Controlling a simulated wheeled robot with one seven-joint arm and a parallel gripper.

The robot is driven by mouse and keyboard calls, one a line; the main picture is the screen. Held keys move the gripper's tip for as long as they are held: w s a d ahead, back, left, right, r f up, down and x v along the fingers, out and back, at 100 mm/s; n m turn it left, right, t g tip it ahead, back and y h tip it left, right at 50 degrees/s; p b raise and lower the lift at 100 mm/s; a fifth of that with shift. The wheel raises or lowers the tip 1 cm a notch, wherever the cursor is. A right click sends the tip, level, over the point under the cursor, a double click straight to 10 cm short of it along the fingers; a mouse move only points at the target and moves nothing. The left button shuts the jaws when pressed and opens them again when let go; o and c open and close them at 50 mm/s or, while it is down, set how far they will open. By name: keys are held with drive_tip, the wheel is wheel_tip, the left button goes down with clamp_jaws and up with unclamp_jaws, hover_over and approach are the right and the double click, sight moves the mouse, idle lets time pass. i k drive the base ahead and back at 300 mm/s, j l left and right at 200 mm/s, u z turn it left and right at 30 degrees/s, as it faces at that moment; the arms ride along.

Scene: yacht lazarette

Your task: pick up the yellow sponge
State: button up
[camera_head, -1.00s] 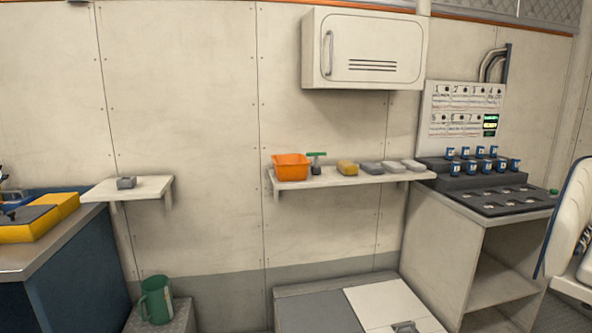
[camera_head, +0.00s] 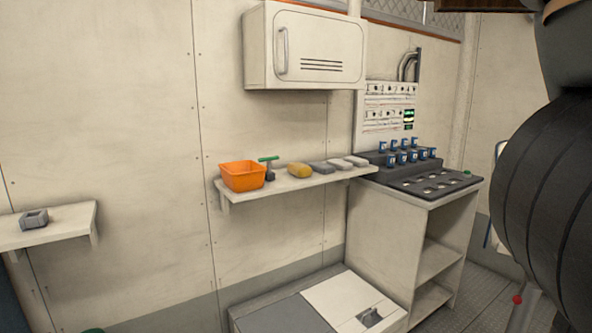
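The yellow sponge (camera_head: 300,170) lies on the wall shelf (camera_head: 283,186), in the middle of a row of small items. To its left are a green-handled tool (camera_head: 269,167) and an orange bin (camera_head: 242,176). To its right lie several flat grey and whitish blocks (camera_head: 338,163). Nothing covers the sponge. A dark ribbed part of my own body fills the right edge of the view. My gripper is not in the picture, so its state does not show.
A white cabinet (camera_head: 305,48) hangs above the shelf. A counter (camera_head: 415,195) with a dark rack of blue-topped items stands at the right. A low locker (camera_head: 300,305) sits on the floor below the shelf. A small shelf (camera_head: 68,217) holds a grey block at left.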

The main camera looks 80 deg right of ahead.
sight(298, 169)
drive_tip(key=i+j+z, duration=0.1)
drive_tip(key=i+z, duration=0.15)
drive_tip(key=z, duration=0.15)
drive_tip(key=i+j+z, duration=0.15)
drive_tip(key=z, duration=0.25)
drive_tip(key=i+j+z, duration=0.2)
drive_tip(key=z, duration=0.2)
